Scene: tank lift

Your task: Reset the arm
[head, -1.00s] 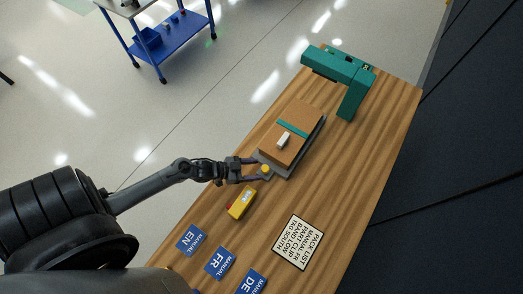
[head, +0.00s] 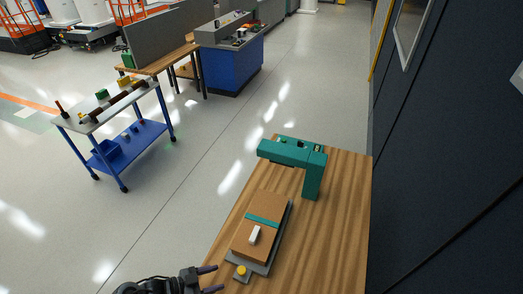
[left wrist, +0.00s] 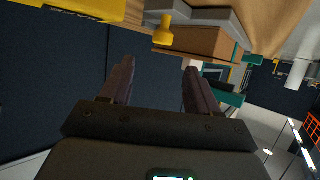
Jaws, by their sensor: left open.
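My left gripper (head: 212,279) is at the bottom edge of the head view, beside the front end of a grey device with a yellow knob (head: 241,271). Its fingers are apart with nothing between them, as the left wrist view (left wrist: 158,85) also shows. A brown box (head: 260,230) with a teal band and a small white piece lies on the grey device. In the left wrist view the yellow knob (left wrist: 163,32) and brown box (left wrist: 212,42) are just beyond the fingers, apart from them. My right gripper is not in view.
A teal angled frame (head: 312,170) stands at the far end of the wooden table (head: 340,220). The table's right side is bare. A blue cart (head: 130,143) stands on the floor at left, and a dark wall (head: 450,180) runs along the right.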

